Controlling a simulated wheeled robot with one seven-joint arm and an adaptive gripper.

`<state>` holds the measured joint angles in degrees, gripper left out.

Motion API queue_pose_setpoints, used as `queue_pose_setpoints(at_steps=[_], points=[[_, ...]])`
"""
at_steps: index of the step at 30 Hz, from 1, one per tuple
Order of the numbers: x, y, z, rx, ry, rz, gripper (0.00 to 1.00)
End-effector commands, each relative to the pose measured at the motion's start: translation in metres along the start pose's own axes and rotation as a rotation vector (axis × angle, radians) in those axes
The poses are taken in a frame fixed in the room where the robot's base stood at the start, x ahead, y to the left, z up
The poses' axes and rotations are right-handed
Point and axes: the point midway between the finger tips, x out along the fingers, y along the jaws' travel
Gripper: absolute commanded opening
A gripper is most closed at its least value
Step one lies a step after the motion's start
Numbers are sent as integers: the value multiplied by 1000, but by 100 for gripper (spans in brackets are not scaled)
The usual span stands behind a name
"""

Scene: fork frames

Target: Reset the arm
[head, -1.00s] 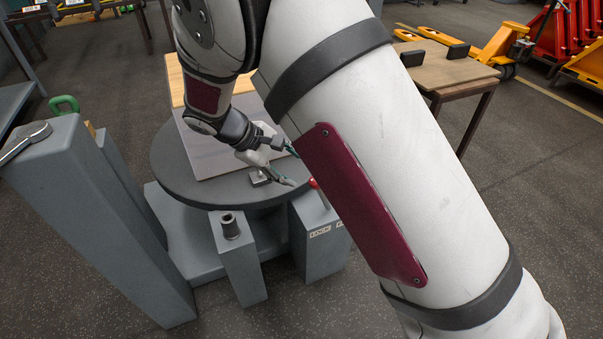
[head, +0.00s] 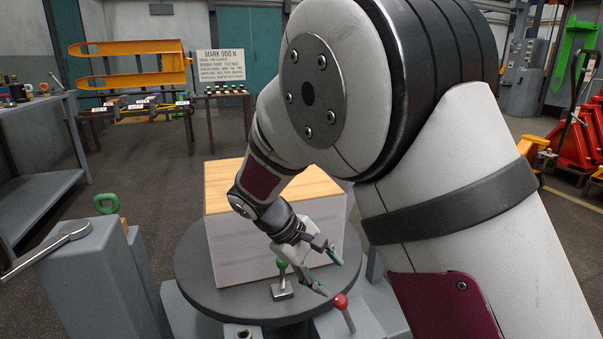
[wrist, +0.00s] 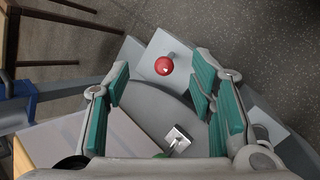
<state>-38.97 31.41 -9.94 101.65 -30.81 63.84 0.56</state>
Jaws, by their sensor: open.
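My gripper (head: 318,268) is open over the round grey table (head: 190,268), its fingers apart with nothing held between them. In the wrist view my gripper (wrist: 160,100) shows teal finger pads on both sides. Below it stands a small metal block with a green-topped handle (head: 282,278), and the block (wrist: 177,138) shows in the wrist view between the fingers. A red-knobbed lever (head: 341,302) stands just right of the gripper. Its red knob (wrist: 163,65) is ahead between the fingertips in the wrist view. My arm covers much of the right side of the head view.
A large pale box with a wooden top (head: 270,187) stands on the round table behind my gripper. A grey pedestal with a metal wrench (head: 60,245) is at the left. Shelving, a sign (head: 221,64) and red pallet jacks (head: 577,140) are farther back.

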Motion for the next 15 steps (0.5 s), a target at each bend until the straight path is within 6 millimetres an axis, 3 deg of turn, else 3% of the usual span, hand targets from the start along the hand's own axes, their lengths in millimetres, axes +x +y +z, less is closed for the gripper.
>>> queue_pose_setpoints(at_steps=[1, 6, 11, 15], points=[[-8, 10, 24, 49, 7, -37, 50], [-26, 23, 98, 189, 13, -156, 50], [-40, 22, 166, 313, 25, -258, 50], [-49, 10, 221, 417, 40, -339, 50]])
